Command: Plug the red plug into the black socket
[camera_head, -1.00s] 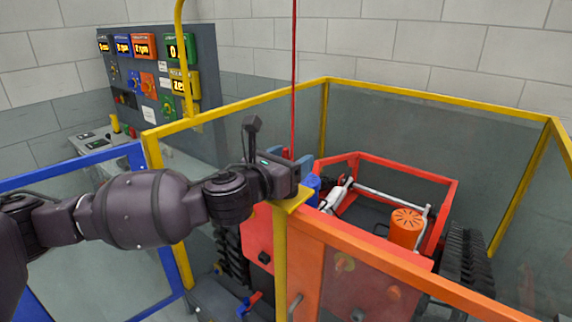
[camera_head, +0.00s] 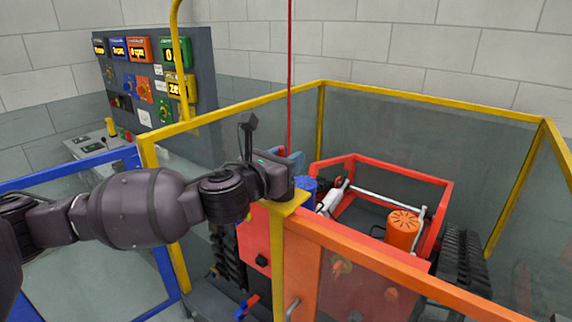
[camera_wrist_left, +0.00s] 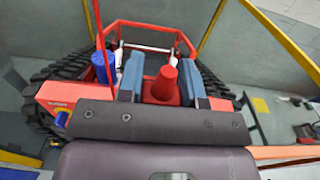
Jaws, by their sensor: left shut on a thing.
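My left gripper (camera_head: 292,162) reaches in from the left, above the corner of the yellow rail. In the left wrist view its two blue fingers (camera_wrist_left: 164,84) are shut on the red plug (camera_wrist_left: 164,88), a cone-shaped red piece. In the head view the plug is mostly hidden by the gripper. A dark round fitting (camera_head: 262,261) sits on the red front panel of the tracked carrier; it may be the black socket, but I cannot tell for sure. The plug is above and apart from that fitting. My right gripper is not in view.
A yellow-framed fence (camera_head: 232,108) with clear panels surrounds the red tracked carrier (camera_head: 385,169), which bears an orange cylinder (camera_head: 403,231). A red cable (camera_head: 289,70) hangs from above near my gripper. A grey control panel (camera_head: 200,55) stands at the back left. A blue-framed barrier (camera_head: 70,170) is at left.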

